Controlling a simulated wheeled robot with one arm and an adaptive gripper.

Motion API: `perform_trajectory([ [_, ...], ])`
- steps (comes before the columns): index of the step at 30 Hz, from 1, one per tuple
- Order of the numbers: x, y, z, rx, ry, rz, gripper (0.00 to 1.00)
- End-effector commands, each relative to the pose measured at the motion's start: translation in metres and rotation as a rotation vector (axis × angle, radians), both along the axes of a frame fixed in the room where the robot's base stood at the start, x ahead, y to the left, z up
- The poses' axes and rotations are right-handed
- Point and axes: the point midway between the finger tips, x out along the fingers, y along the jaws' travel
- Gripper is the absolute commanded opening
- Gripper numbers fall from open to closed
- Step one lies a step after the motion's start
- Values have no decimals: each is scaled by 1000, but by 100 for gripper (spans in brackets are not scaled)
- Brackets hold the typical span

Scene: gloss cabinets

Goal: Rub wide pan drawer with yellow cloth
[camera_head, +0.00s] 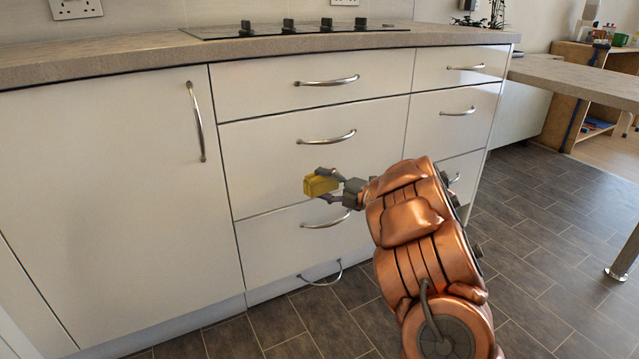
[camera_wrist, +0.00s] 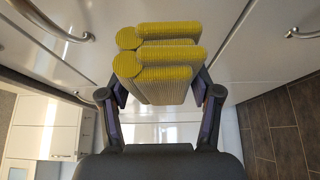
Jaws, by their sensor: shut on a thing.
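The yellow cloth (camera_head: 319,186) is a folded, ribbed pad. My gripper (camera_head: 325,185) is shut on it, with a dark finger at each side; the cloth also fills the middle of the wrist view (camera_wrist: 160,70). The cabinet has a column of wide white drawers with curved metal handles. In the head view the cloth overlaps the lower part of the middle wide drawer (camera_head: 260,165), below its handle (camera_head: 327,138). I cannot tell whether the cloth touches the drawer front. Part of the lower wide drawer (camera_head: 270,250) is hidden by my arm.
A top wide drawer (camera_head: 250,90) lies above, with narrower drawers (camera_head: 430,130) to the right and a cupboard door (camera_head: 110,200) to the left. A handle (camera_head: 327,220) sits just below the cloth. The worktop (camera_head: 130,55) overhangs. Dark floor (camera_head: 540,240) is clear at right.

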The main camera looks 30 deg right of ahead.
Motion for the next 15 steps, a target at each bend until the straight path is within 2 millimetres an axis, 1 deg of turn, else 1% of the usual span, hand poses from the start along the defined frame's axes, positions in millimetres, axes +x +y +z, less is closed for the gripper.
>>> perform_trajectory([
  [3, -3, 1, -1, 0, 1, 0, 8],
  [11, -4, 0, 0, 1, 0, 0, 8],
  [15, -10, 1, -1, 2, 3, -1, 8],
])
